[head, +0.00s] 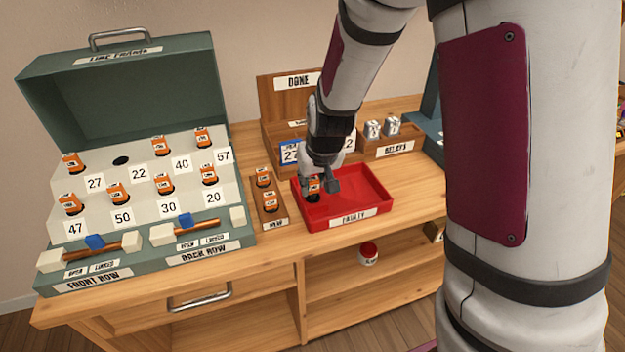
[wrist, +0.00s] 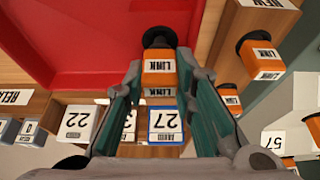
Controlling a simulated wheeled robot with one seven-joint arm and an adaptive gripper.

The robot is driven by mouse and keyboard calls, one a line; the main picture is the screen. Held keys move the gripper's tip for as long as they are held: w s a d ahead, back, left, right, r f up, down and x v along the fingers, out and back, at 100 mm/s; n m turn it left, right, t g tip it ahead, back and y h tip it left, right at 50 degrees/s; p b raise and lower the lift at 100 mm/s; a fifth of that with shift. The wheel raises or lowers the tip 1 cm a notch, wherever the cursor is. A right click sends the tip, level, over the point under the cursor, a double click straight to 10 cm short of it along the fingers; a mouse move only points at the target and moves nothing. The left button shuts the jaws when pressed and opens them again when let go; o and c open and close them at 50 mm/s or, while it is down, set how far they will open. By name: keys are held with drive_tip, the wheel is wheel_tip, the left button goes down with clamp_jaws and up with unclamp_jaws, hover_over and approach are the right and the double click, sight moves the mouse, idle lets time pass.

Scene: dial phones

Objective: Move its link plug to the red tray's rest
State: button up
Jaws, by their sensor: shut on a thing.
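An orange link plug (head: 314,188) with a white LINK label is between the fingers of my gripper (head: 322,182). In the wrist view my fingers close on both sides of the plug (wrist: 158,68), and its black end points at the red floor. The red tray (head: 372,208), labelled FAULTY, lies under my gripper; it also fills the upper left of the wrist view (wrist: 60,45). The plug is at the tray's left part. I cannot tell whether it touches the floor, and no separate rest in the tray is visible.
Left of the tray is a small wooden rack (head: 276,222) with orange plugs. The green line-finder case (head: 232,248) holds several plugs and one empty dark hole (head: 121,161). Behind are the DONE stand (head: 277,112) and a RELAYS box (head: 390,148). The tray's right side is clear.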

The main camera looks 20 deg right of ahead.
sight(313, 178)
drive_tip(key=shift+f+b, duration=0.65)
drive_tip(key=shift+f, duration=0.25)
drive_tip(key=o, duration=1.1)
drive_tip(key=shift+c, duration=0.2)
drive_tip(key=shift+o, duration=1.4)
drive_tip(key=shift+r, duration=0.15)
drive_tip(key=shift+r+p, duration=2.9)
drive_tip(key=shift+r, duration=0.75)
